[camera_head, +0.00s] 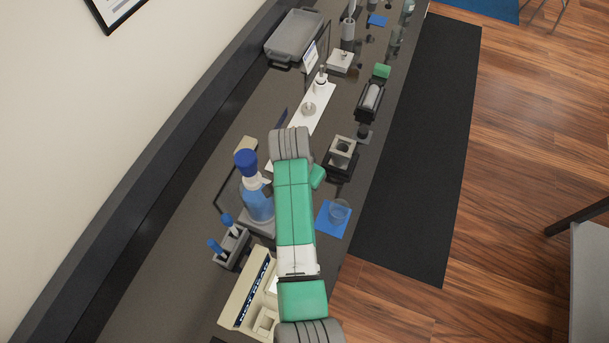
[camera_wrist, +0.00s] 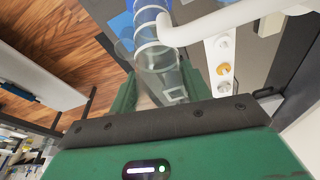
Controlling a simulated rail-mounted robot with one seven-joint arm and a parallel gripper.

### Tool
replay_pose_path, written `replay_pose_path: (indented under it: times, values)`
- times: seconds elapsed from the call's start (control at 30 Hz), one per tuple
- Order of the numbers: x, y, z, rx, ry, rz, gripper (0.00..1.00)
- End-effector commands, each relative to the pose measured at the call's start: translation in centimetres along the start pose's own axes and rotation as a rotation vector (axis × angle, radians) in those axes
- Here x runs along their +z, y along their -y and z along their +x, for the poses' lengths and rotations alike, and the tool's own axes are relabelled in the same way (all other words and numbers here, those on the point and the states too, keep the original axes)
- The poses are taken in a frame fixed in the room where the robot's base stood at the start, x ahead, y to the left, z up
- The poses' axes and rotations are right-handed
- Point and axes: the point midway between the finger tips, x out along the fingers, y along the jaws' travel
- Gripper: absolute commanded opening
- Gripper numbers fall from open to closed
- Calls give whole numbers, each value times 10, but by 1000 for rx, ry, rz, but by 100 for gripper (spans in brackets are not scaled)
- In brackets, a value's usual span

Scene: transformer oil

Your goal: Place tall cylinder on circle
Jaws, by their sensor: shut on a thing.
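In the head view my arm hides the cylinder; only a green part of my gripper (camera_head: 317,177) shows beside the arm. A white strip with round marks (camera_wrist: 220,62) lies right of the cylinder in the wrist view. A long white plate (camera_head: 321,101) with a round grey piece on it shows in the head view. I cannot tell which round mark is the task's circle.
A blue-capped wash bottle (camera_head: 258,200) stands just left of my arm. A glass beaker (camera_head: 339,211) sits on a blue mat (camera_head: 327,229) to the right. A grey tray (camera_head: 294,37) lies at the far end. A white curved tube (camera_wrist: 232,22) crosses close to the cylinder.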

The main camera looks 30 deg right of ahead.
Motion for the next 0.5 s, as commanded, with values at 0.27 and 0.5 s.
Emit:
replay_pose_path:
  times: [0.27, 0.5]
  values:
    - [8, 0, 35, 0, 0, 0, 20]
    - [14, 0, 63, 0, 0, 0, 20]
